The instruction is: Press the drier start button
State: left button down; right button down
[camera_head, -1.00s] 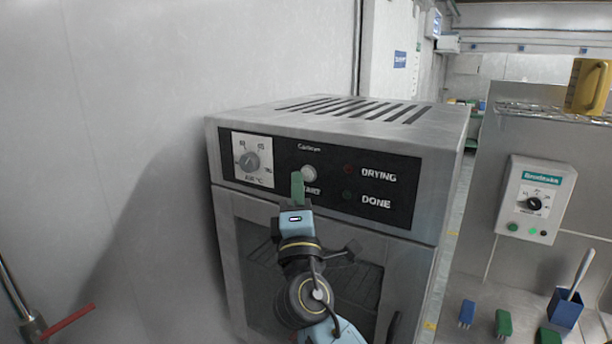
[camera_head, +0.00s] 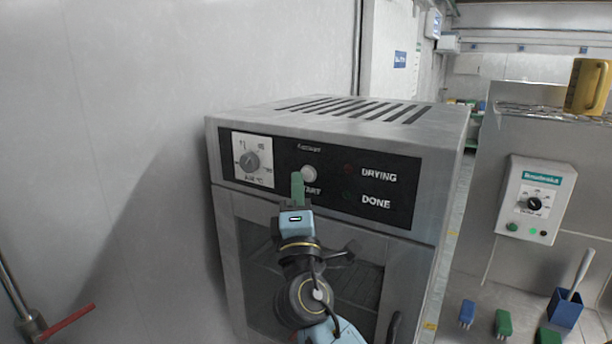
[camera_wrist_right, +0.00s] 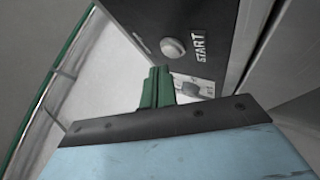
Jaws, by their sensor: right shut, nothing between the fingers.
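The drier (camera_head: 340,165) is a grey metal box with a black control panel. Its round, pale start button (camera_head: 308,173) sits above the START label, and also shows in the right wrist view (camera_wrist_right: 172,48). My right gripper (camera_head: 297,184) is shut and empty, its green fingertips just below and left of the button in the head view. In the right wrist view the green fingertips (camera_wrist_right: 158,86) show below the button. I cannot tell whether they touch the panel. My left gripper is not in view.
A temperature dial (camera_head: 252,162) is left of the button, and DRYING and DONE lamps are to its right. The drier door (camera_head: 400,275) is closed below the panel. A wall control box (camera_head: 536,200), brushes and a yellow jug (camera_head: 588,87) are at the right.

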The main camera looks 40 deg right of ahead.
dwell(0.4)
jog(key=shift+w+d, duration=0.2)
jog(key=shift+d, duration=0.2)
jog(key=shift+w+d, duration=0.15)
jog(key=shift+d, duration=0.3)
dwell(0.6)
dwell(0.3)
jog(key=shift+s+a+b, duration=0.35)
jog(key=shift+a, duration=0.5)
jog(key=a, duration=0.1)
jog(key=s+a, duration=0.1)
jog(key=a, duration=0.1)
jog(key=s+a, duration=0.1)
jog(key=shift+a+b, duration=0.3)
jog(key=shift+b, duration=0.1)
dwell(0.4)
